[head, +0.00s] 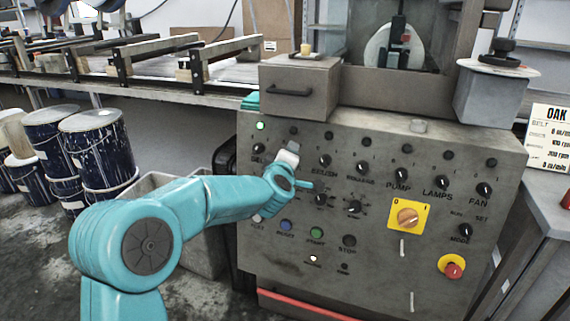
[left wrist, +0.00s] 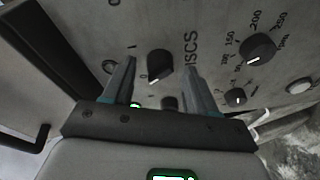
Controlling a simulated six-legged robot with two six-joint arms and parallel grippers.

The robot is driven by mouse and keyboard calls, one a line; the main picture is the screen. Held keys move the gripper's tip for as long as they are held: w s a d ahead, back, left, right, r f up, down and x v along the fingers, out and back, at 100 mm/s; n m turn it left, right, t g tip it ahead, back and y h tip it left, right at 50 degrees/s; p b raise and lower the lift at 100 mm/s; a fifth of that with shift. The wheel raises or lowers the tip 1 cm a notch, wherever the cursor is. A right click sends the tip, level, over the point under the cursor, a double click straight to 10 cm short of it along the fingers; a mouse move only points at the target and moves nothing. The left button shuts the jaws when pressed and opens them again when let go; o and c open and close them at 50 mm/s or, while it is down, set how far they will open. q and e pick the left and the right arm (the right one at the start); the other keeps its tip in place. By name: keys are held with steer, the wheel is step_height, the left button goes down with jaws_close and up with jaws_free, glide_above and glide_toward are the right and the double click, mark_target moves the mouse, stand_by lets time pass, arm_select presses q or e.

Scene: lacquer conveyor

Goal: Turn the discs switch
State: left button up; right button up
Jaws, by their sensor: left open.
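The discs switch (left wrist: 160,64) is a black knob on the grey control panel, seen in the left wrist view beside the DISCS lettering. Its white mark lies at its lower edge in that view, near the printed 0. The 1 is printed farther up. My left gripper (left wrist: 160,70) is open, with one finger on each side of the knob and gaps showing; I cannot tell how deep the fingers reach. In the head view my left gripper (head: 290,156) is at the panel's upper left and hides the discs switch. My right gripper is not in view.
The panel (head: 380,268) has close neighbours: the brush knob (head: 325,160), a speed dial (head: 320,198) and the pump knob (head: 402,174). A yellow-backed orange switch (head: 407,216) and a red stop button (head: 453,267) sit lower right. Paint drums (head: 100,150) stand at left.

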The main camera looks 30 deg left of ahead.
arm_select(q)
steer(key=p+v, duration=0.2)
steer(key=v, duration=1.4)
steer(key=shift+a, duration=0.1)
steer(key=s+d+f+m+g+h, duration=0.1)
steer(key=d+f+m+g+h, duration=0.2)
steer(key=f, duration=1.3)
steer(key=s+d+f+m+g+h, duration=0.25)
steer(key=d+f, duration=0.25)
steer(key=f, duration=1)
steer(key=s+d+f+m+g+h, duration=0.3)
steer(key=s+d+f+m+g, duration=0.15)
steer(key=s+d+f, duration=0.35)
steer(key=s+d+f+m+g+h, duration=0.2)
steer(key=s+d+f+m+g, duration=0.3)
steer(key=s, duration=0.6)
step_height(320, 180, up, 28)
steer(key=m+p, duration=0.1)
steer(key=p, duration=2.7)
steer(key=shift+d+f+t+p, duration=0.2)
steer(key=shift+t+p, duration=0.2)
steer(key=shift+f, duration=0.1)
